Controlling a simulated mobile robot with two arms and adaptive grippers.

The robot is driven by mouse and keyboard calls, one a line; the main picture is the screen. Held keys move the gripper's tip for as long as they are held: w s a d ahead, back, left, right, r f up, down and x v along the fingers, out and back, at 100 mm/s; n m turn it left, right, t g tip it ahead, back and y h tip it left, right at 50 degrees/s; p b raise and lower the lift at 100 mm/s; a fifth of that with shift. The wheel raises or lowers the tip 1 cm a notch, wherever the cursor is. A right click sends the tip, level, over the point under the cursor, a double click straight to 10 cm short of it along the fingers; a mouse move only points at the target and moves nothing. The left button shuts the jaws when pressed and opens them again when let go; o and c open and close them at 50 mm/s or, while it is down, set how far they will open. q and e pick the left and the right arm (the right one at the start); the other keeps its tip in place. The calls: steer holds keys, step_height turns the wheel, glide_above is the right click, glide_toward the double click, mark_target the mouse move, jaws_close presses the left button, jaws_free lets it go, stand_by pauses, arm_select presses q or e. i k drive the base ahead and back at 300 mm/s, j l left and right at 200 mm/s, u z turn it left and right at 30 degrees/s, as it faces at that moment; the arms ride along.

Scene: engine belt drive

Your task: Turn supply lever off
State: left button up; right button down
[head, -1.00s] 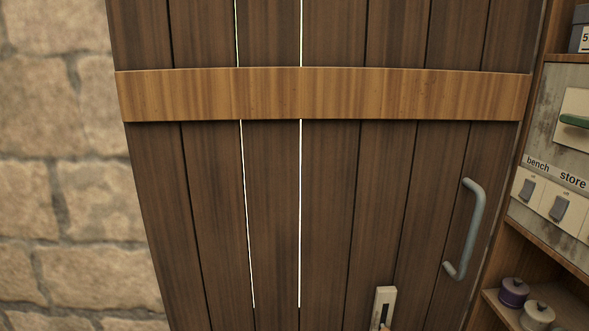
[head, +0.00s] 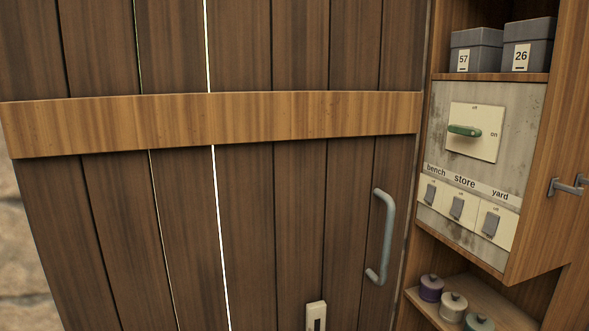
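The supply lever (head: 464,131) is a green handle on a cream plate (head: 487,146) in the head view, at the right. The plate is marked "off" at its top and "on" at its right side. The handle lies roughly level; its exact setting is hard to tell at this angle. The plate sits on a worn grey panel (head: 512,109). Below it are three switches labelled bench (head: 430,194), store (head: 457,207) and yard (head: 491,223). Neither of my grippers shows in the view.
A plank door (head: 300,210) with a grey pull handle (head: 385,235) fills the left and middle. Boxes 57 (head: 476,54) and 26 (head: 527,45) stand above the panel. Lidded jars (head: 453,306) sit on the shelf below. A metal handle (head: 566,186) sticks out at the right.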

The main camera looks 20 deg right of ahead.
mark_target(469, 131)
steer(key=z, duration=1.3)
